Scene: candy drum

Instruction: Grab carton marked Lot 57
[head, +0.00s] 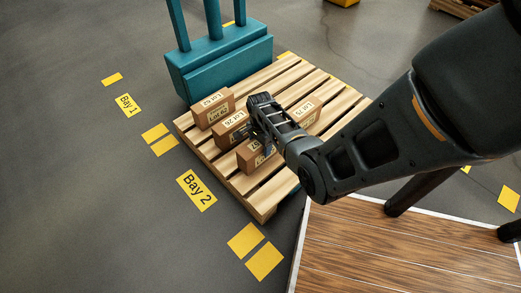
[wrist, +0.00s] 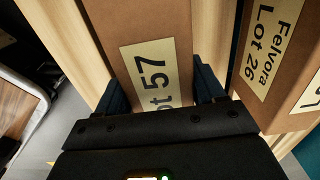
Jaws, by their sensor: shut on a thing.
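The carton marked Lot 57 (wrist: 130,25) is brown with a pale label. In the wrist view it lies between the two dark fingers of my gripper (wrist: 160,88), one along each side, and the L of "Lot" is hidden by the gripper body. In the head view this carton (head: 247,159) is at the front of the pallet, partly covered by my gripper (head: 262,143). My gripper is shut on it. The carton appears to be still on the pallet slats; I cannot see any gap under it.
The Felvora Lot 26 carton (wrist: 258,75) stands close to the right in the wrist view; it also shows in the head view (head: 229,130). Other cartons (head: 212,107) share the wooden pallet (head: 187,124). A teal pallet jack (head: 220,75) is behind. A wooden-topped table (head: 400,250) is front right.

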